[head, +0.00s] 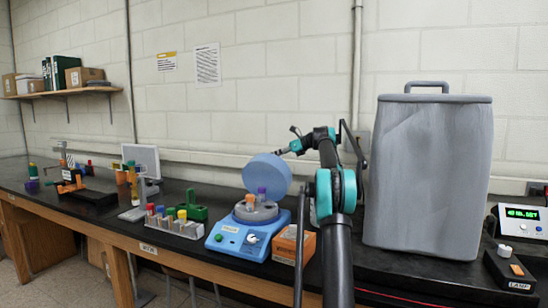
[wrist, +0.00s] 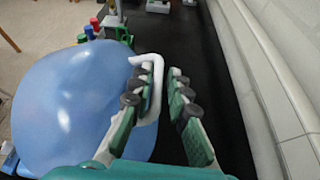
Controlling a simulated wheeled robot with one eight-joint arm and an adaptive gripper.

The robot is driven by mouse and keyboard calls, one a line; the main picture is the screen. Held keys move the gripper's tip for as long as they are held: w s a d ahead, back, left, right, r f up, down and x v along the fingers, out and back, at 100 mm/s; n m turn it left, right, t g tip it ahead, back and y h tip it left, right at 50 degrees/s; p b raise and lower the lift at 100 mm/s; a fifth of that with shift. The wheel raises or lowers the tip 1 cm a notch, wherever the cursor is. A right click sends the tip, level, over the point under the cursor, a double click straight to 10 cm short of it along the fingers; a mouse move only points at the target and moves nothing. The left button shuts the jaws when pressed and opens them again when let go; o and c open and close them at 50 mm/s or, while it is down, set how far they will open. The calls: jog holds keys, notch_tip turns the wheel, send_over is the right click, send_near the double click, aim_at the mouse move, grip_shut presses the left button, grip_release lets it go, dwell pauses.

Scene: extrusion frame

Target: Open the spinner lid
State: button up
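The spinner (head: 240,238) is a blue bench centrifuge with a grey rotor (head: 256,212). Its round blue lid (head: 267,172) stands tilted up above the rotor, leaving the inside visible. In the wrist view the lid (wrist: 75,105) fills the left side, with a white hooked handle (wrist: 154,100) at its right edge. My gripper (head: 284,151) is at the lid's upper right edge. In the wrist view my gripper (wrist: 164,75) has its fingers apart, and the handle loops around the left finger. I cannot tell whether they touch.
An orange and a purple tube stand in the rotor. A tube rack (head: 175,226) is left of the spinner, and an orange box (head: 294,244) is right of it. A large grey covered bin (head: 428,178) stands right of my arm. The wall is close behind.

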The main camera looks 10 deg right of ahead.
jog(key=shift+r, duration=0.15)
jog(key=v, duration=1.2)
dwell(0.3)
